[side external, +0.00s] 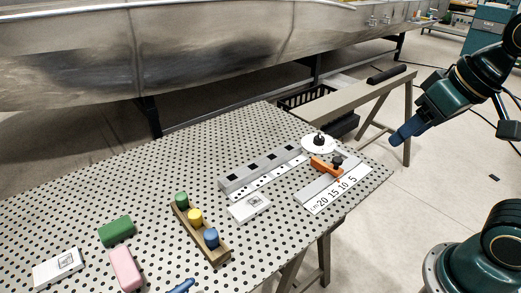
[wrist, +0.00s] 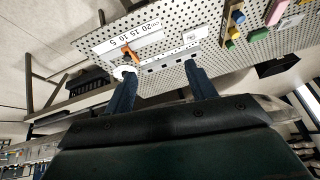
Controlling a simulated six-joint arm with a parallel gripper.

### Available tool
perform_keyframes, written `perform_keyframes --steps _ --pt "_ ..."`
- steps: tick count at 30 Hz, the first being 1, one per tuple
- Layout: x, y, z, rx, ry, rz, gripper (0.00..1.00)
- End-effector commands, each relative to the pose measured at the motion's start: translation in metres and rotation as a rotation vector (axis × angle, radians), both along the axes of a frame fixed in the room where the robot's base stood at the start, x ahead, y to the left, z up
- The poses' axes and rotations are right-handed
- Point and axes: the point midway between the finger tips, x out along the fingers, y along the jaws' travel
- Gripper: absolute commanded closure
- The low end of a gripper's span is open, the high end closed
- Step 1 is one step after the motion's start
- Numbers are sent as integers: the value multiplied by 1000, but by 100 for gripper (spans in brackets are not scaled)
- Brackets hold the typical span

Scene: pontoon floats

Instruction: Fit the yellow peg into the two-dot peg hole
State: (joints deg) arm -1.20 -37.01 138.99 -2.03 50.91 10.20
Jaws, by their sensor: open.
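The yellow peg (side external: 195,217) stands in a wooden rack (side external: 218,250) between a green peg (side external: 181,200) and a blue peg (side external: 211,238). In the wrist view, the yellow peg (wrist: 233,34) is near the top right. A long grey bar (side external: 226,187) with several dark square holes and small dots along its front lies behind the rack. The dots are too small to count, so I cannot tell which hole has two. My gripper (side external: 398,139) is in the air beyond the table's right edge, far from the pegs. Its two fingers (wrist: 160,84) are apart and empty.
A white disc with a black knob (side external: 319,143), an orange clamp (side external: 325,168) and a ruler plate (side external: 333,196) lie right of the bar. A white card (side external: 249,208) lies between bar and rack. Green (side external: 116,231) and pink (side external: 126,270) blocks are front left.

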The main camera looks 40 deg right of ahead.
Motion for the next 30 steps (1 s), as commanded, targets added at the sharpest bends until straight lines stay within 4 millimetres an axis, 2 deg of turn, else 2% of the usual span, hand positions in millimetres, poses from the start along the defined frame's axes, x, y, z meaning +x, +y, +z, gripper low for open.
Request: perform_keyframes --steps 8,16,23,30 --pt "56 25 12 160 59 -195 44" --pt "113 55 11 314 137 -407 44" --pt "160 85 -1 432 217 -598 44" --pt "205 120 -24 537 313 -804 44"
